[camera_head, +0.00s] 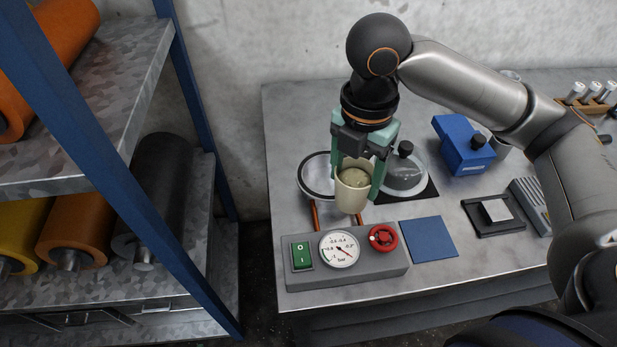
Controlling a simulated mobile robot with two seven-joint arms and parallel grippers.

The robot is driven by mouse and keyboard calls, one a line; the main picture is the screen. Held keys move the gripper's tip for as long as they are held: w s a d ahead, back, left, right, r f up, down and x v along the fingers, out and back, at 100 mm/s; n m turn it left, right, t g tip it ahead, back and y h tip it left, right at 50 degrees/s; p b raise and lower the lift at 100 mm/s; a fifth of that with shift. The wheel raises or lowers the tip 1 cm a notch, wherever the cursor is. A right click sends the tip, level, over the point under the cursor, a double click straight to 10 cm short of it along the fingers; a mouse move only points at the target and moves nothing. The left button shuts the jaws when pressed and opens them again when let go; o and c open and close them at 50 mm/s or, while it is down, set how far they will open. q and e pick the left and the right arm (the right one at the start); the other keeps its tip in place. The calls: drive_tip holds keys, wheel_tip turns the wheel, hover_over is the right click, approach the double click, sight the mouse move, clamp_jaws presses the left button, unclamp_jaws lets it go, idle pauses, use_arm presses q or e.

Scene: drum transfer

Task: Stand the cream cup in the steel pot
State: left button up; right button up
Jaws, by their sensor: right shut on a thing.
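The cream cup (350,201) is held upright between the green fingers of my right gripper (356,186), which is shut on it. The cup has something pale greenish inside. A round, open vessel with a dark rim, which looks like the steel pot (303,180), is on the bench just left of and behind the cup. The cup and gripper hide its right side. The cup appears held above the bench, but I cannot tell its exact height or whether it overlaps the pot. My left gripper is not in view.
A clear lid with a black knob (407,172) sits on a dark mat right of the cup. In front is a gauge box (296,278) with a red valve knob. A blue pad (428,240) and blue box (463,146) lie right. A roll shelf (190,180) stands left.

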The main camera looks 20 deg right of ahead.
drive_tip(key=shift+w+d+f, duration=0.45)
drive_tip(key=shift+w+f, duration=1.7)
drive_tip(key=shift+w, duration=0.15)
drive_tip(key=shift+w+d+f, duration=0.5)
drive_tip(key=shift+w+f, duration=1.7)
drive_tip(key=shift+w, duration=0.05)
drive_tip(key=shift+w+d+f, duration=0.45)
drive_tip(key=shift+w+f, duration=1.7)
drive_tip(key=shift+w, duration=0.15)
drive_tip(key=shift+f+p, duration=0.1)
drive_tip(key=shift+p, duration=0.2)
drive_tip(key=o, duration=1.5)
wheel_tip(320, 180, up, 12)
